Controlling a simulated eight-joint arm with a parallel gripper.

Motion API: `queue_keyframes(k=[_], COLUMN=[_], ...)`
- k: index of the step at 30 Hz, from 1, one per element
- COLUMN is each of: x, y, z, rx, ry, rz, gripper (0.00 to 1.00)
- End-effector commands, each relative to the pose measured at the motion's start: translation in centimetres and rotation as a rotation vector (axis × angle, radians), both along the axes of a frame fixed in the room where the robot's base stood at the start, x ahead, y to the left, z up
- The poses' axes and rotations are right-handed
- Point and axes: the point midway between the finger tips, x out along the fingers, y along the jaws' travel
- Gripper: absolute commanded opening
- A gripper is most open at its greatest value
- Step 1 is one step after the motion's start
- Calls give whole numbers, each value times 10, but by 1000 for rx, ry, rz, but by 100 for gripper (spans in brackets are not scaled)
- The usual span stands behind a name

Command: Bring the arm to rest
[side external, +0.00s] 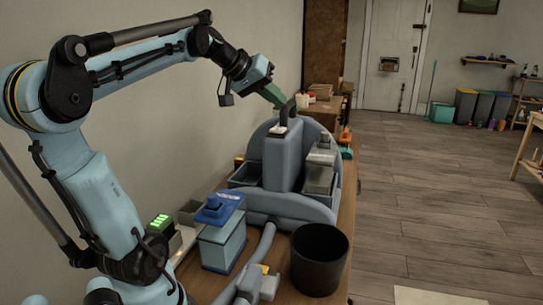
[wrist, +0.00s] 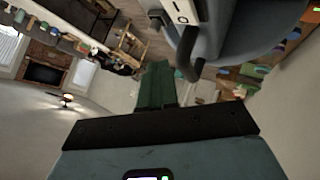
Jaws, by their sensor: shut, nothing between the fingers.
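My gripper (side external: 272,95) is at the end of my raised arm, above the back left of the grey-blue rounded station on the bench. Its green fingers are together with nothing between them. In the wrist view the green fingers (wrist: 157,85) point up the picture, close to a dark curved handle (wrist: 188,62). I cannot tell whether they touch it. In the side view this handle (side external: 287,112) stands on top of the station's tall middle block (side external: 284,155).
The bench (side external: 345,215) carries a blue-lidded container (side external: 222,240), a black bin (side external: 319,262), grey trays (side external: 245,175) and a grey hose (side external: 262,245). The wall is close on the left. Open wooden floor (side external: 440,200) lies to the right.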

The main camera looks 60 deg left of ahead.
Motion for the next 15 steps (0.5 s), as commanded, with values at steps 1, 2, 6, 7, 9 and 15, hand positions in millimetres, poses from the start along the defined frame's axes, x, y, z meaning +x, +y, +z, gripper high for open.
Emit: queue_keyframes(k=[1, 2, 6, 7, 9, 15], x=[0, -1, -1, -1, -2, -2], y=[0, -1, -1, -1, -1, -2], z=[5, 7, 15, 16, 16, 16], rx=[0, 0, 0, 0, 0, 0], ry=[0, 0, 0, 0, 0, 0], rz=[0, 0, 0, 0, 0, 0], gripper=[0, 0, 0, 0, 0, 0])
